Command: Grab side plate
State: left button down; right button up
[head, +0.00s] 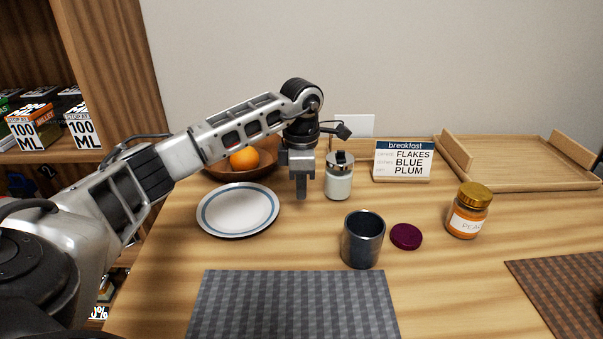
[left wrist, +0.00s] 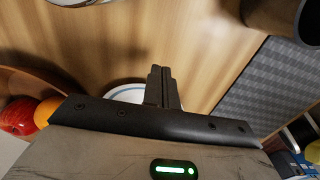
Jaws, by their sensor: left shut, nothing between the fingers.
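The side plate (head: 238,210), white with a blue ring, lies flat on the wooden table in the head view, left of my left gripper. My left gripper (head: 301,190) points down just right of the plate's right rim, with its fingers shut and empty. In the left wrist view, the shut fingers (left wrist: 163,88) cover part of the plate (left wrist: 125,93), and only a piece of its rim shows behind them. I cannot tell the height of the fingertips over the table. My right gripper is in neither view.
A wooden bowl (head: 268,169) with an orange (head: 244,159) stands behind the plate. A lidded glass jar (head: 338,180) is close right of my gripper. A dark cup (head: 363,240), a purple disc (head: 406,236) and a grey mat (head: 293,305) are nearer. A tray (head: 520,180) is far right.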

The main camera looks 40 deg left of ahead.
aim_at(284, 215)
pick_arm(q)
notch_tip(284, 215, down, 4)
jog(key=shift+f, duration=0.1)
jog(key=shift+s+a+f, duration=0.15)
jog(key=shift+s+a, duration=0.35)
jog(key=shift+a, duration=0.1)
jog(key=shift+s+a+f, duration=0.15)
jog(key=shift+s+a, duration=0.3)
jog(key=shift+a, duration=0.15)
jog(key=shift+s+a, duration=0.25)
jog(key=shift+a, duration=0.1)
